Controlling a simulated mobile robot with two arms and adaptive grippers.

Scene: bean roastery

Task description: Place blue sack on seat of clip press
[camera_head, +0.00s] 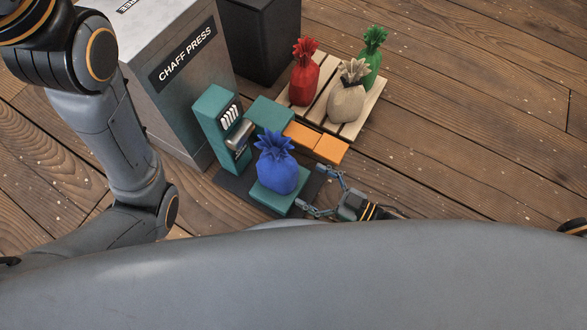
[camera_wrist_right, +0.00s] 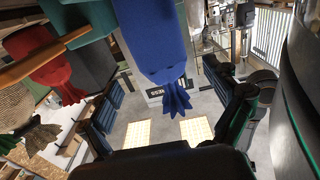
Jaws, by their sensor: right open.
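The blue sack (camera_head: 277,176) stands upright on the teal seat (camera_head: 268,199) of the clip press (camera_head: 209,127). The press has a teal post with a grey metal cylinder beside the sack's top. My right gripper (camera_head: 316,190) is open, just right of the sack and seat, with its fingers apart and pointing at the sack. In the right wrist view the blue sack (camera_wrist_right: 155,40) appears upside down, beyond the spread fingers of my right gripper (camera_wrist_right: 175,108). No contact between fingers and sack shows. My left arm shows at the left, but its gripper is out of view.
A wooden pallet (camera_head: 370,110) behind the press holds a red sack (camera_head: 304,82), a beige sack (camera_head: 346,100) and a green sack (camera_head: 371,62). The grey chaff press (camera_head: 165,85) stands behind left. The plank floor at right is clear.

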